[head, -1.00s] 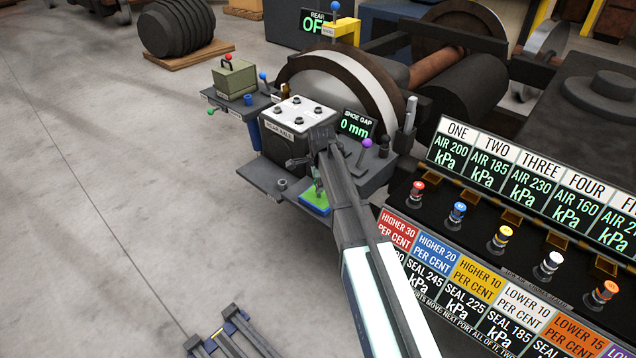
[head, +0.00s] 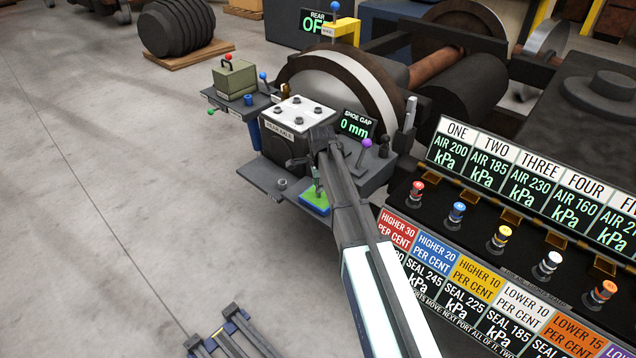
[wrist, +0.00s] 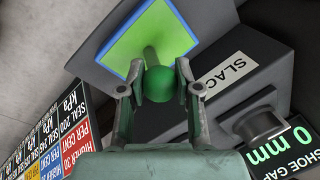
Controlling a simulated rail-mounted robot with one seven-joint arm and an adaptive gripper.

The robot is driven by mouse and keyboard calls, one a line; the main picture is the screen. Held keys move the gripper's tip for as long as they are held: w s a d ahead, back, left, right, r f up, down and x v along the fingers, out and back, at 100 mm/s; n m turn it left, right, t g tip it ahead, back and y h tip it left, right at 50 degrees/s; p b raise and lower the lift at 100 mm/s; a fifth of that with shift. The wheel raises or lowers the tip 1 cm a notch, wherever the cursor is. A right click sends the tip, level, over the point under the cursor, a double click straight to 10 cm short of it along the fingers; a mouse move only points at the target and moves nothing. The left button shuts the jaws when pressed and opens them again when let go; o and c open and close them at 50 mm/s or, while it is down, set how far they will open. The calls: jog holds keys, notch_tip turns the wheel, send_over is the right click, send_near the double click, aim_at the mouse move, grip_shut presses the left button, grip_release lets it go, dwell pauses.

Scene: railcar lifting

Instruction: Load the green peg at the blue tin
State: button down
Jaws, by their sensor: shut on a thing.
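My gripper (wrist: 160,92) is shut on the green peg (wrist: 160,82), whose round green head sits between the two fingertips in the wrist view. The peg's grey stem points toward a green pad with a blue border (wrist: 148,40). I cannot tell whether the stem touches the pad. In the head view my gripper (head: 319,183) is over that pad (head: 314,201), and the peg is largely hidden by the fingers. A blue cylinder (head: 254,135), which may be the blue tin, is below the small side shelf at the left.
The dark box with a pale bolted top (head: 299,110) stands left of my gripper. A purple-knobbed lever (head: 367,142) and the gap display (head: 356,124) stand close at the right. The port panel (head: 500,240) fills the right side. The floor at left is open.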

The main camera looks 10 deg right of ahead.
jog(key=shift+w+p+v, duration=0.25)
jog(key=shift+p+v, duration=0.6)
jog(key=shift+v, duration=0.25)
jog(key=shift+w+p+v, duration=0.2)
jog(key=shift+p+v, duration=0.6)
jog(key=shift+v, duration=0.35)
jog(key=shift+w+p+v, duration=0.25)
jog(key=shift+p+v, duration=0.6)
jog(key=shift+v, duration=0.25)
jog(key=shift+r, duration=0.15)
